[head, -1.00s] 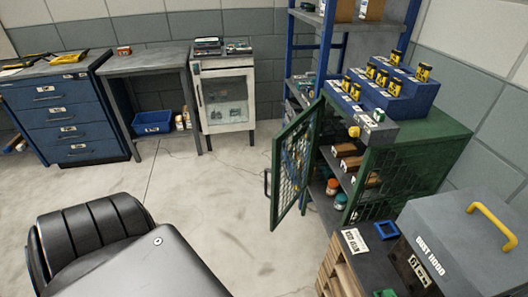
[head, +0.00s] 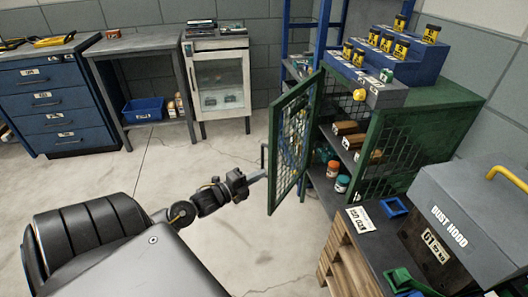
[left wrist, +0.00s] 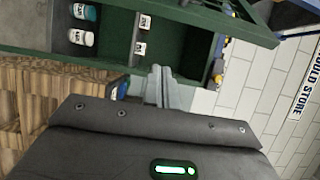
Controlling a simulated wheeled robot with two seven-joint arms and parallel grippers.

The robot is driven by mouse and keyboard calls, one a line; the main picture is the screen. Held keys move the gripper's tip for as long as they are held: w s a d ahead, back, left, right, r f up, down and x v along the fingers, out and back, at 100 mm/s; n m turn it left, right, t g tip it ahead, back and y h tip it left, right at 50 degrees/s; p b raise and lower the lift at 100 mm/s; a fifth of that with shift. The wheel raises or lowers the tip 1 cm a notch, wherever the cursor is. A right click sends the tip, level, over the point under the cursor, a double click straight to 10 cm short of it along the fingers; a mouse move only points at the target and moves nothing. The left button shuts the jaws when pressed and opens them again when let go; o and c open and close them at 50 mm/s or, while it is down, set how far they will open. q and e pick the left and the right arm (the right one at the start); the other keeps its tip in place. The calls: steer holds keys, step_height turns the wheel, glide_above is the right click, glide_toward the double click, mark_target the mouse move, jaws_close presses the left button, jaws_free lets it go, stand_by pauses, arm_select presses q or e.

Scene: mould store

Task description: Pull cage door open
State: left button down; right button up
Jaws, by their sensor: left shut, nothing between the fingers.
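The green cage door (head: 291,145), a mesh panel in a green frame, stands swung out from the green cage cabinet (head: 440,115) in the head view. Its dark handle (head: 263,158) is on the door's left edge. My left gripper (head: 260,175) reaches in from the left, its fingers shut and empty, with the tips close to the door's edge by the handle. I cannot tell whether they touch it. In the left wrist view the shut fingers (left wrist: 160,86) point toward the green cabinet (left wrist: 180,50). My right gripper is out of view.
Jars (head: 342,183) and brown blocks sit on the cabinet shelves. A blue stepped rack (head: 400,72) with yellow jars stands on top. A dust hood (head: 445,225) on a bench is at the lower right. Floor (head: 240,245) left of the door is clear.

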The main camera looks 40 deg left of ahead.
mark_target(270, 160)
arm_select(q)
steer(key=w, duration=0.3)
steer(key=w+a, duration=0.1)
steer(key=w, duration=0.4)
steer(key=shift+w+a, duration=0.35)
steer(key=shift+a, duration=0.3)
steer(key=shift+a+f+b, duration=0.1)
steer(key=shift+b, duration=0.2)
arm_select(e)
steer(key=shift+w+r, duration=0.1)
